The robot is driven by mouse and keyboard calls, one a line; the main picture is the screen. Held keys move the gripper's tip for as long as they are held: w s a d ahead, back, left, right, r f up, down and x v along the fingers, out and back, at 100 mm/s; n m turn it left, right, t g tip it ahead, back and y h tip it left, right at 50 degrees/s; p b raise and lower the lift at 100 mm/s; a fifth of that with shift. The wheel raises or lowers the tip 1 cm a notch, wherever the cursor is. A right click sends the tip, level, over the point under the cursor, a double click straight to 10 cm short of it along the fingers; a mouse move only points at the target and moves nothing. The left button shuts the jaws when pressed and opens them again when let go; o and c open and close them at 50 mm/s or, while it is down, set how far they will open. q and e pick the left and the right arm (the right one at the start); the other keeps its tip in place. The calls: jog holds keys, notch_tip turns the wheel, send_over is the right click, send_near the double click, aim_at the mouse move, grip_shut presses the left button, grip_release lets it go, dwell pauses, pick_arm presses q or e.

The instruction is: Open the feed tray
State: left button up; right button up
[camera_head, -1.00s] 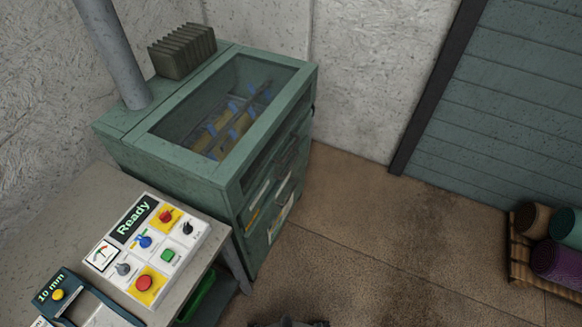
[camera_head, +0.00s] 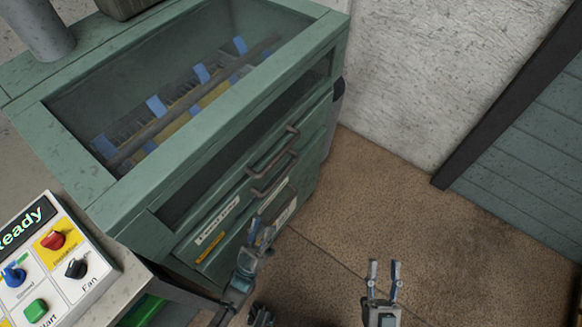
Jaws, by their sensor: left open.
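The green machine (camera_head: 140,210) stands at the left with a glass top. Its front face has an upper handle (camera_head: 272,155) and a lower handle (camera_head: 274,182), close together. Both front panels look closed, and I cannot tell for sure which one is the feed tray. White and yellow labels (camera_head: 217,221) are on the front. My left gripper (camera_head: 262,230) is open and empty, in front of the machine's lower front and below the handles in the picture. My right gripper (camera_head: 384,268) is open and empty over the floor, apart from the machine.
A control panel (camera_head: 55,262) with a "Ready" display, knobs and buttons lies on the table at the lower left. Blue-clipped rollers (camera_head: 185,97) show under the glass. The brown floor (camera_head: 400,220) right of the machine is clear up to the wall.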

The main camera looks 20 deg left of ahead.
aim_at(280, 178)
pick_arm(q)
jog(key=x, duration=1.6)
jog(key=shift+d+r, duration=0.15)
jog(key=shift+r, duration=0.05)
jog(key=shift+w+d+r, duration=0.25)
jog(key=shift+a, duration=0.15)
jog(key=shift+c, duration=0.9)
grip_shut()
